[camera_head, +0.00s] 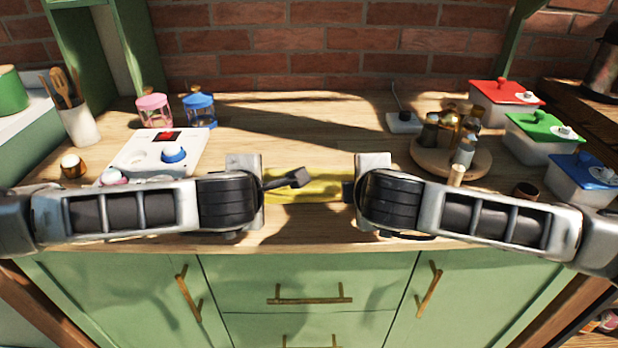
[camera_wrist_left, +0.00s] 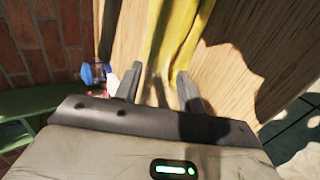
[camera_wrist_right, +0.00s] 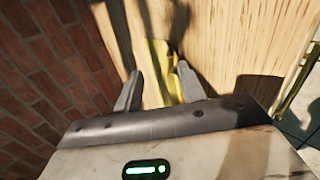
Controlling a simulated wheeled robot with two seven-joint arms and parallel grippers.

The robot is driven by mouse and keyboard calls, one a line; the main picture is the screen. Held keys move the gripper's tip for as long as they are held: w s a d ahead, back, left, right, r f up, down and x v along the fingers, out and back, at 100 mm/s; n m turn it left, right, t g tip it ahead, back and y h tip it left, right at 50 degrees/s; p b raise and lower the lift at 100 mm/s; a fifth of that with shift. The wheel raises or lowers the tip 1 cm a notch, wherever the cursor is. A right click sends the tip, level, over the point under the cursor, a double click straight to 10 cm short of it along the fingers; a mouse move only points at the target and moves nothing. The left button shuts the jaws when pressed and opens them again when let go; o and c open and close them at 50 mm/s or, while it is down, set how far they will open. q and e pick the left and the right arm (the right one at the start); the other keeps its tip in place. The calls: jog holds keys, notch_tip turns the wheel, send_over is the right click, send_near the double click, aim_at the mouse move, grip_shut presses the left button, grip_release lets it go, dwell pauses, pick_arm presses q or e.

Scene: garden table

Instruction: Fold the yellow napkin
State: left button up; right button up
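The yellow napkin (camera_head: 312,189) lies on the wooden worktop near its front edge, between my two grippers. In the head view the arms hide its left and right ends. My left gripper (camera_head: 292,179) is at its left side, its fingers apart in the left wrist view, where the napkin (camera_wrist_left: 172,38) runs ahead of and between them. My right gripper (camera_head: 348,190) is at its right end. In the right wrist view its fingers stand apart, with the napkin (camera_wrist_right: 162,72) ahead of and between them. I cannot tell whether either gripper touches the cloth.
A white board (camera_head: 140,151) with a blue-topped item stands left. Pink (camera_head: 154,110) and blue (camera_head: 200,109) jars stand behind it. A round wooden tray (camera_head: 425,158) with bottles and lidded red, green and blue boxes (camera_head: 541,137) are at right. The worktop behind the napkin is clear.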

pick_arm(q)
jog(key=s+r, duration=0.5)
jog(key=r, duration=0.3)
jog(key=shift+s+r, duration=0.35)
jog(key=shift+s, duration=0.05)
pick_arm(e)
jog(key=s+r, duration=0.6)
jog(key=r, duration=0.2)
jog(key=shift+r, duration=0.3)
